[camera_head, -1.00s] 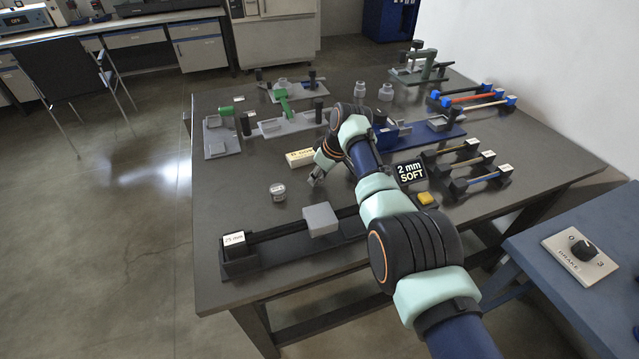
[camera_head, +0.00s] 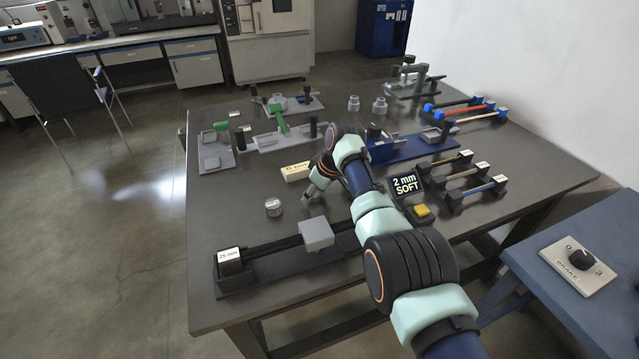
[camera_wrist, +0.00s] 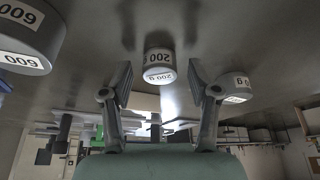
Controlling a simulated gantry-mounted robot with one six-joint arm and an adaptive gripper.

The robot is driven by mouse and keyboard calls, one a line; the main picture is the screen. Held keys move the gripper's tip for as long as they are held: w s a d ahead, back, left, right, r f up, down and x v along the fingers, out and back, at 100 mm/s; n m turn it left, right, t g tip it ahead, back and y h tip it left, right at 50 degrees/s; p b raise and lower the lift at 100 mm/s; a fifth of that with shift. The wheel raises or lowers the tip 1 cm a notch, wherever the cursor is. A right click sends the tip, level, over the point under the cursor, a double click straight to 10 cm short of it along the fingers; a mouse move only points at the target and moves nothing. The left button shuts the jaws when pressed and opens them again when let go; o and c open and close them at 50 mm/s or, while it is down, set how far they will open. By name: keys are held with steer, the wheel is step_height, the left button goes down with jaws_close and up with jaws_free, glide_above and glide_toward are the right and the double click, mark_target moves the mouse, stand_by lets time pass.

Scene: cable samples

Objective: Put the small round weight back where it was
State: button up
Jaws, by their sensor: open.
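My gripper (camera_head: 310,193) is low over the dark table, to the right of a small grey round weight (camera_head: 273,207) with a pale label. In the wrist view my gripper (camera_wrist: 158,82) is open and its fingers are apart. A round weight marked 200 g (camera_wrist: 160,65) shows between and beyond the fingertips, with no visible contact. A second 200 g weight (camera_wrist: 235,88) is partly behind the right finger. A larger weight marked 600 (camera_wrist: 27,35) is at the upper left. I cannot tell which of these is the one in the head view.
A long black fixture with a grey block (camera_head: 317,234) lies at the front. A 2 mm SOFT sign (camera_head: 405,185) and cable samples (camera_head: 470,179) are to the right.

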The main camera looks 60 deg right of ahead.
steer(key=p+v, duration=0.6)
steer(key=v, duration=0.5)
steer(key=shift+s+r+p, duration=0.25)
steer(key=shift+r+p, duration=0.1)
steer(key=shift+p, duration=0.05)
steer(key=w+a+n+t+h, duration=0.1)
steer(key=w+a+t, duration=0.1)
steer(key=w+a, duration=0.9)
steer(key=w+a+r+t, duration=0.2)
steer(key=a+t, duration=0.1)
steer(key=a, duration=1.6)
steer(key=s+a+t+y, duration=0.1)
steer(key=s+a, duration=0.5)
steer(key=a, duration=0.6)
steer(key=s+a+n+t+y, duration=0.1)
steer(key=s+a, duration=0.5)
steer(key=a, duration=0.6)
steer(key=shift+r+n+t, duration=0.3)
steer(key=shift+t, duration=0.5)
